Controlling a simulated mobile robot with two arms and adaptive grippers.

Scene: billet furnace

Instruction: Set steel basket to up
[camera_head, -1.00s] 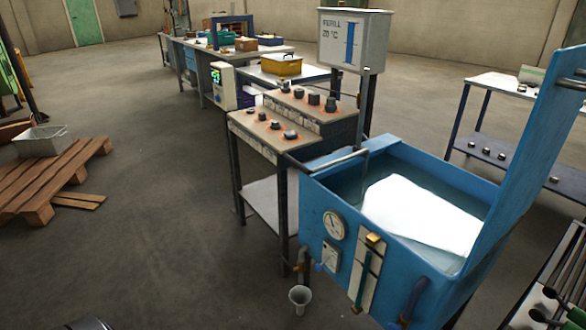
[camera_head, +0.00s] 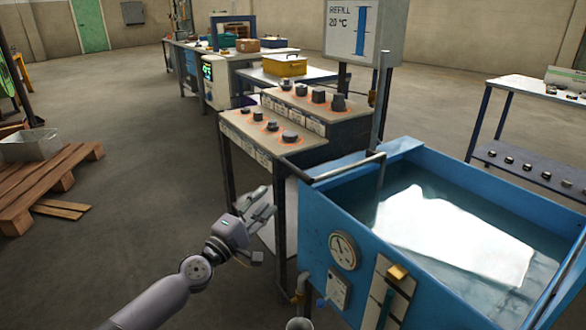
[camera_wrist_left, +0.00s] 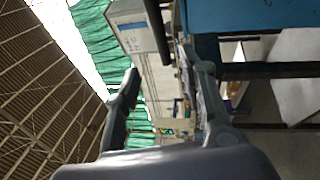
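A steel bar handle (camera_head: 348,166) runs along the left rim of the blue water tank (camera_head: 345,220), and a thin rod goes down from it into the water. Any basket under the surface cannot be made out; a large white bright patch (camera_head: 455,235) covers much of the water. My left gripper (camera_head: 264,204) is left of the tank and handle, apart from both, with empty space between its fingers. In the left wrist view its two fingers (camera_wrist_left: 160,65) are spread, and a dark bar (camera_wrist_left: 157,25) shows beyond them. My right gripper is not in view.
A stepped bench with several dark knobs (camera_head: 290,137) stands behind the tank's left side. A gauge (camera_head: 343,250) and valves are on the tank front.

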